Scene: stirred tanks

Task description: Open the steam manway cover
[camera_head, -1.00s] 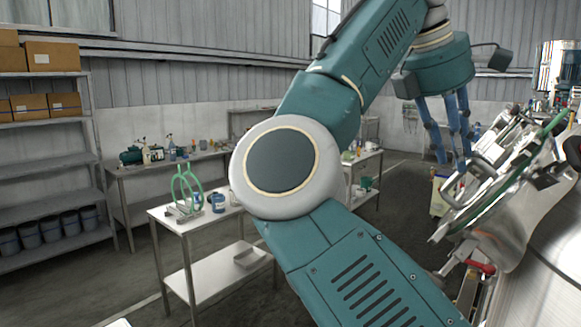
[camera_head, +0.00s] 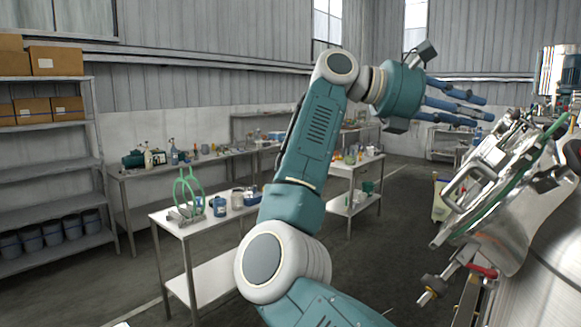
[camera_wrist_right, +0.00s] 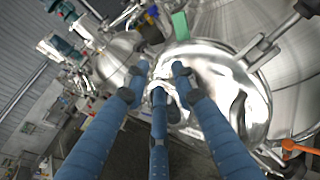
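The steam manway cover (camera_head: 478,190) is bright steel with a bar handle and a green ring along its edge. It sits tilted on the steel tank at the right of the head view. I cannot tell whether a gap shows under it. My right gripper (camera_head: 486,106) has three blue fingers, spread apart and empty. It is above the cover and apart from it. In the right wrist view, the open fingers (camera_wrist_right: 160,83) point toward a shiny domed lid (camera_wrist_right: 250,85), probably this cover. My left gripper is not in view.
A red-handled clamp (camera_head: 483,271) sits below the cover, and an orange handle (camera_wrist_right: 300,147) shows in the wrist view. A white table (camera_head: 160,217) with a green stand (camera_head: 187,190) is at the left. Open floor lies between the table and the tank.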

